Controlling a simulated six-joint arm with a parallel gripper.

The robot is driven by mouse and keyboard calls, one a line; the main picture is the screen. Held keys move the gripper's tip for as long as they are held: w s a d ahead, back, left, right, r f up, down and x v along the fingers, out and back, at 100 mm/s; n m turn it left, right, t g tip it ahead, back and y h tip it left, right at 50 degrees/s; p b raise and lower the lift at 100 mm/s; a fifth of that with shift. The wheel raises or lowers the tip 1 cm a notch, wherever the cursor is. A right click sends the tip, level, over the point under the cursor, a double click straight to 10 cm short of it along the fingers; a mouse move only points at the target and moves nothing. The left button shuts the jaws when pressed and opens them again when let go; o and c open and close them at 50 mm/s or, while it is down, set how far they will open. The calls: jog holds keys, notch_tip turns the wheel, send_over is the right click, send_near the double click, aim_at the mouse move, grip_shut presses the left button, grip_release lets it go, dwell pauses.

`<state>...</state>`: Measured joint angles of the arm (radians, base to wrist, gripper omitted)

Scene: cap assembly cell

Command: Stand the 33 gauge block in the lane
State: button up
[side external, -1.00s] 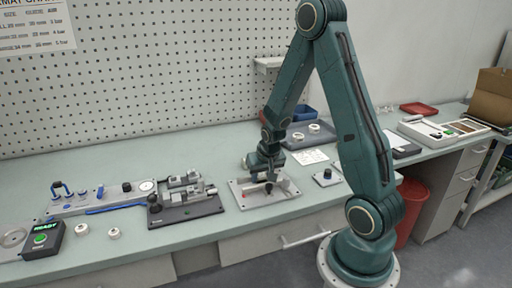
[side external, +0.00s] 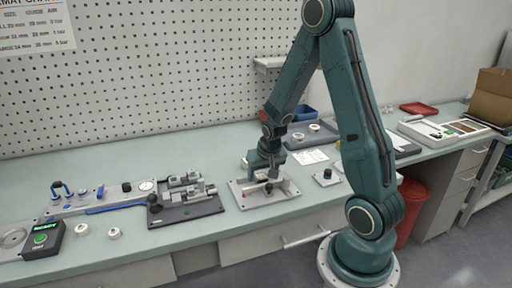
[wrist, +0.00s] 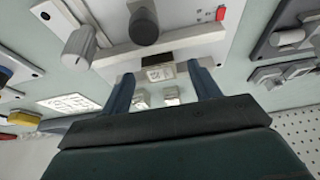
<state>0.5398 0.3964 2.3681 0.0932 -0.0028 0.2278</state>
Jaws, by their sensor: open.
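My gripper (wrist: 162,88) is open, its two blue fingers spread over the back of the pale fixture tray (wrist: 110,62). A small pale block with a dark-marked face (wrist: 158,74) shows between the fingers, with a gap to each. Its marking is too small to read. Two more small pale blocks (wrist: 142,98) (wrist: 172,95) show between the fingers, closer to the palm and partly hidden by it. I cannot tell which block is the 33. In the side view my gripper (side external: 270,178) hangs low over the tray (side external: 246,205) and hides the blocks. I cannot make out the lane for certain.
A black knob (wrist: 144,27) rises from the tray, with a red part (wrist: 220,13) beside it. A clamp fixture (side external: 185,208) stands left of the tray. A white card (side external: 310,157) lies behind.

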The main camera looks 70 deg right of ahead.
jog(key=v, duration=1.2)
jog(key=shift+r, duration=0.15)
jog(key=shift+a+r, duration=0.1)
jog(key=s+a+r+n+t+y, duration=0.1)
jog(key=s+a+r+n, duration=0.3)
jog(key=a, duration=0.5)
jog(key=s+a+r+n+t+y, duration=0.1)
jog(key=s+a+r+n+y, duration=0.1)
jog(key=s+a+r+n, duration=0.3)
jog(key=s+a+r, duration=0.1)
jog(key=a, duration=0.3)
jog(key=shift+s+a+r, duration=0.2)
jog(key=shift+s+r, duration=0.1)
jog(key=shift+s, duration=0.05)
dwell(0.3)
